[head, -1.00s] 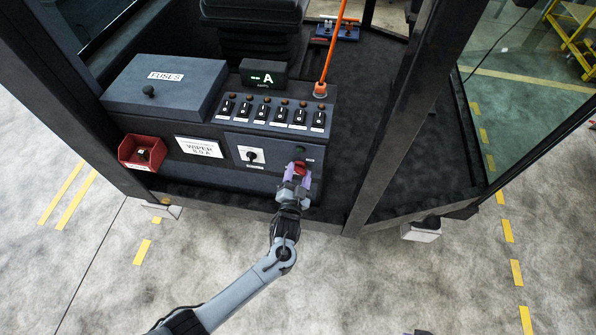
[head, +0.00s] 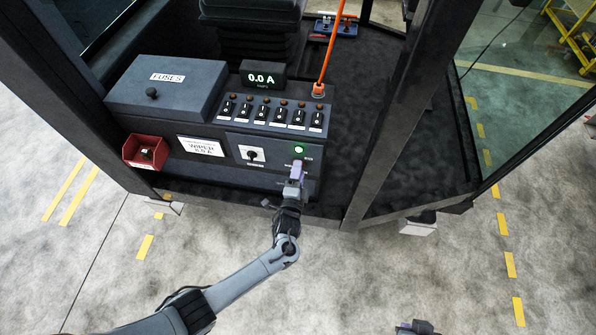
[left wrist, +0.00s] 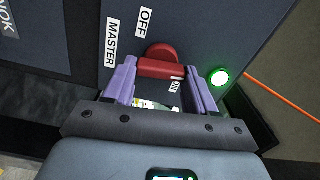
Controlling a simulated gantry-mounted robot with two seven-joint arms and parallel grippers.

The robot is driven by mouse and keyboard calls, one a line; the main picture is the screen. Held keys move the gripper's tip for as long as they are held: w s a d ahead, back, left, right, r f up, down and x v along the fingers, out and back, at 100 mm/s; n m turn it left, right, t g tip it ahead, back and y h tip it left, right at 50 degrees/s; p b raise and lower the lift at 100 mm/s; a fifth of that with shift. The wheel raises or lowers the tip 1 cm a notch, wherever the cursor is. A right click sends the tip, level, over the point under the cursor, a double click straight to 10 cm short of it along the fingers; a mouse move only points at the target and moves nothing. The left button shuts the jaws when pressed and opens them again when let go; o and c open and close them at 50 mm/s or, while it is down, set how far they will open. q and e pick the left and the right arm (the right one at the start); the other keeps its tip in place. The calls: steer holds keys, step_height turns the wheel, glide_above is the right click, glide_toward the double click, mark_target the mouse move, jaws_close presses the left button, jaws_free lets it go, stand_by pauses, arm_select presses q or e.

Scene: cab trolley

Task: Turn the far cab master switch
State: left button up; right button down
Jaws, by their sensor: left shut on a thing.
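The red master switch (left wrist: 160,62) shows in the left wrist view, on a dark panel with OFF, ON and MASTER labels. Its red bar lies across the gap between my left gripper's two purple fingers (left wrist: 160,84), which are shut on it. In the head view my left gripper (head: 297,173) is at the lower right of the console front and hides most of the switch. A green lamp (head: 299,149) just above it is lit; it also glows in the left wrist view (left wrist: 219,77). A small part of my right gripper (head: 418,327) shows at the bottom edge, jaws unclear.
The console carries a row of several black switches (head: 262,112), a display (head: 263,75) reading 0.0 A, a fuse box (head: 165,85), a black rotary knob (head: 252,155) and a red holder (head: 145,152). A cab post (head: 385,120) stands to the right.

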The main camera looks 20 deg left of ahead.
arm_select(q)
steer(key=shift+m, duration=0.6)
steer(key=o, duration=1)
steer(key=shift+o, duration=0.2)
steer(key=s+d+p, duration=0.1)
steer(key=s+d, duration=0.1)
steer(key=s, duration=0.8)
steer(key=shift+s, duration=0.3)
